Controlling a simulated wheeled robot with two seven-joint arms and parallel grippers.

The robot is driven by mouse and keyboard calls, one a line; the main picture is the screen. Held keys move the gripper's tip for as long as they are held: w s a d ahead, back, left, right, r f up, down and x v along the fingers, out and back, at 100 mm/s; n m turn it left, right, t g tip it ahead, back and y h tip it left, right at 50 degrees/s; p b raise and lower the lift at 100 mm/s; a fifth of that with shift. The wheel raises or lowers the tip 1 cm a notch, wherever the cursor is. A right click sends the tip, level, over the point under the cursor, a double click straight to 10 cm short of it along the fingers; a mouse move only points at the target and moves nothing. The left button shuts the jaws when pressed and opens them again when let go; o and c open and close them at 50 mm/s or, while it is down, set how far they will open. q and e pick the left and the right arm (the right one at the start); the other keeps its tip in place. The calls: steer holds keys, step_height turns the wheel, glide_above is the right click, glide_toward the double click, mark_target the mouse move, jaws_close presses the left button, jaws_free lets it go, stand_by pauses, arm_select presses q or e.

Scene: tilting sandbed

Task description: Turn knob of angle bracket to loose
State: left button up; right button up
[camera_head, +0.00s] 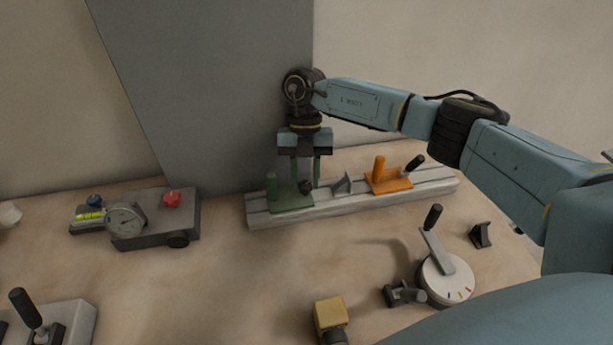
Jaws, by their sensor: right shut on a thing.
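My right gripper (305,182) reaches down over the white slotted rail (350,205) at the back of the table. Its two fingers are shut on a small dark knob (306,187), which sits on the green slider (291,197) beside its green post. The fingers partly hide the knob, and its turn position cannot be read. A small grey angled piece (342,184) stands on the rail just right of the gripper. It is unclear whether this or the green slider is the angle bracket. My left gripper is not in view.
An orange slider (390,181) with a black-handled lever sits farther right on the rail. A dial gauge block (155,221) stands left, and a white crank disc (446,279) front right. A yellow block (330,316) is in front. The table between is mostly clear.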

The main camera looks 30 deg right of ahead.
steer(key=n+h, duration=0.1)
steer(key=n, duration=0.1)
steer(key=shift+w+a+n, duration=0.1)
steer(key=shift+a+n, duration=0.05)
steer(key=shift+n, duration=0.15)
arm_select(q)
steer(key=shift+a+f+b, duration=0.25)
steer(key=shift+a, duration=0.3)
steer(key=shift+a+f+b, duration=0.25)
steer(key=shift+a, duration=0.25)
arm_select(e)
steer(key=shift+a+n+h, duration=0.1)
steer(key=shift+n+h, duration=0.4)
steer(key=shift+n, duration=0.8)
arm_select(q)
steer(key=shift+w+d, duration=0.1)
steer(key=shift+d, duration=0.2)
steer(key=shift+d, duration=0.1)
arm_select(e)
steer(key=o, duration=1)
steer(key=shift+r, duration=0.15)
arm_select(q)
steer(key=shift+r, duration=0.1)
arm_select(e)
steer(key=v, duration=1.3)
steer(key=shift+w, duration=0.15)
